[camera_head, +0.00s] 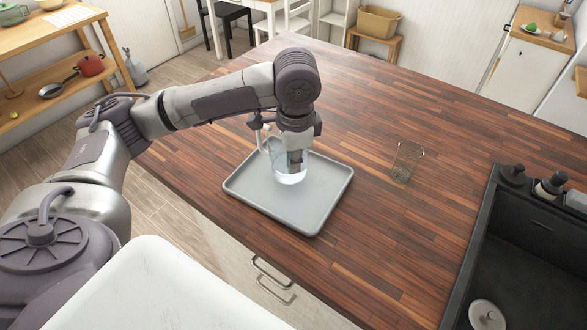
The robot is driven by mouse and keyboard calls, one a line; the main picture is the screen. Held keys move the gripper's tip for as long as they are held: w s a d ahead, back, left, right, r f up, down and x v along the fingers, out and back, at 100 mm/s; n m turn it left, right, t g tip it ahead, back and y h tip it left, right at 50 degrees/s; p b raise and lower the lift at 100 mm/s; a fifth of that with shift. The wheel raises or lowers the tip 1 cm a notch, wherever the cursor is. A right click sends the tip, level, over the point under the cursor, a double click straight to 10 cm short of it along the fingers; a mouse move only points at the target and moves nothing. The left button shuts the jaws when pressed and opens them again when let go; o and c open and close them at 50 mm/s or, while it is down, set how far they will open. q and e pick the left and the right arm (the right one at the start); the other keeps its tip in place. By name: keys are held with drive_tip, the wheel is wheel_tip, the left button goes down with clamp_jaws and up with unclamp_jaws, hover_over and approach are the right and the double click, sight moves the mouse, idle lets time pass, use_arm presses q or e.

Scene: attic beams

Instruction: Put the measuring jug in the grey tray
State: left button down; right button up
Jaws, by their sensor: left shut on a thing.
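The clear measuring jug (290,174) is over the grey tray (308,206), near the tray's far side. Whether its base touches the tray or hangs just above it, I cannot tell. My left gripper (294,160) reaches down into the jug's top and is shut on the jug. The gripper's fingers are partly hidden by the jug's wall. The grey tray lies flat on the wooden worktop near its front edge. My right gripper is out of the picture.
A clear glass (404,163) stands on the wooden worktop (400,240) to the right of the tray. A dark sink (530,255) with bottles at its rim is at the right. The worktop behind the tray is clear.

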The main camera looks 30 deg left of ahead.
sight(293, 179)
use_arm(q)
wheel_tip(293, 179, down, 3)
drive_tip(key=shift+f, duration=0.15)
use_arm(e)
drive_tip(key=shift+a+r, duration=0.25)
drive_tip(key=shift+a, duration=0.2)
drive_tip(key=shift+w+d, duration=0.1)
use_arm(q)
drive_tip(key=c, duration=1.7)
unclamp_jaws()
drive_tip(key=shift+f, duration=0.1)
drive_tip(key=o, duration=0.4)
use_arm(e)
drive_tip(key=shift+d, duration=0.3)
